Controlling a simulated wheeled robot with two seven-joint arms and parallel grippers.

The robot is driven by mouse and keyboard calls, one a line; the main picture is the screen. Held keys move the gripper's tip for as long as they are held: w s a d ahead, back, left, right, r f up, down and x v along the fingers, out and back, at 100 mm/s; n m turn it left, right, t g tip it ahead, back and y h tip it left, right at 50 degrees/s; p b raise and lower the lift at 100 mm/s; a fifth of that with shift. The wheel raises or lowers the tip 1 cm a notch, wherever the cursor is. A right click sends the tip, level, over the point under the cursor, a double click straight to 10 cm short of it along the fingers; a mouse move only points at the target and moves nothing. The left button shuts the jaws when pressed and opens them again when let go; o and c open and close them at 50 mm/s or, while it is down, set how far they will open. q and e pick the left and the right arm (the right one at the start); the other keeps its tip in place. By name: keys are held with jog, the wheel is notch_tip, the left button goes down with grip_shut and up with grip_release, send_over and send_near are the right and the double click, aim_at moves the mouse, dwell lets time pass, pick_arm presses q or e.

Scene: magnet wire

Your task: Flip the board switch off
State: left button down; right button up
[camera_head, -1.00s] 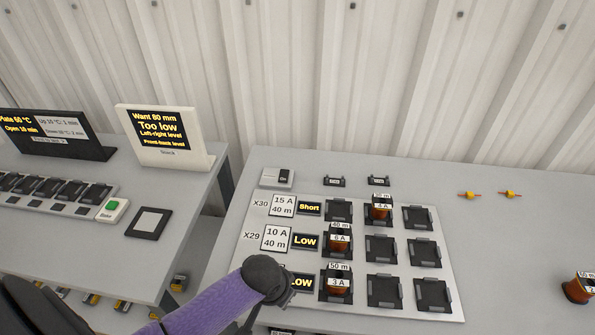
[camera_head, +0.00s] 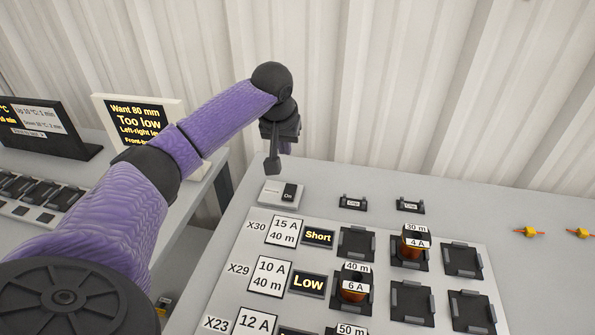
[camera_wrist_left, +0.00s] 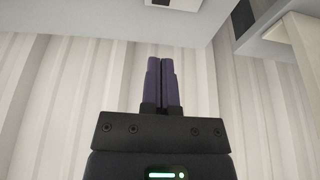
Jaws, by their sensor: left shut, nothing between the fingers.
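The board switch (camera_head: 271,193) is a small pale box at the back left of the board, with a black rocker (camera_head: 289,192) marked "On". My left gripper (camera_head: 272,166) is shut and empty, pointing down just behind and above the switch box. In the picture its tip appears close to the box's back edge; I cannot tell whether they touch. In the left wrist view the two purple-grey fingers (camera_wrist_left: 162,82) lie together with nothing between them. My right gripper is not in view.
The board (camera_head: 240,262) has black sockets, some holding copper reels, and displays reading "Short" and "Low". Two small black clips (camera_head: 353,203) stand right of the switch. A sign (camera_head: 101,108) reading "Too low" is at left behind my arm. The ribbed wall is close behind.

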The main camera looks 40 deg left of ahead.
pick_arm(q)
jog(key=b, duration=0.8)
send_near(291, 186)
jog(key=x, duration=0.6)
jog(key=shift+w+f+b, duration=0.15)
jog(key=shift+f+b, duration=0.4)
jog(key=shift+f, duration=0.1)
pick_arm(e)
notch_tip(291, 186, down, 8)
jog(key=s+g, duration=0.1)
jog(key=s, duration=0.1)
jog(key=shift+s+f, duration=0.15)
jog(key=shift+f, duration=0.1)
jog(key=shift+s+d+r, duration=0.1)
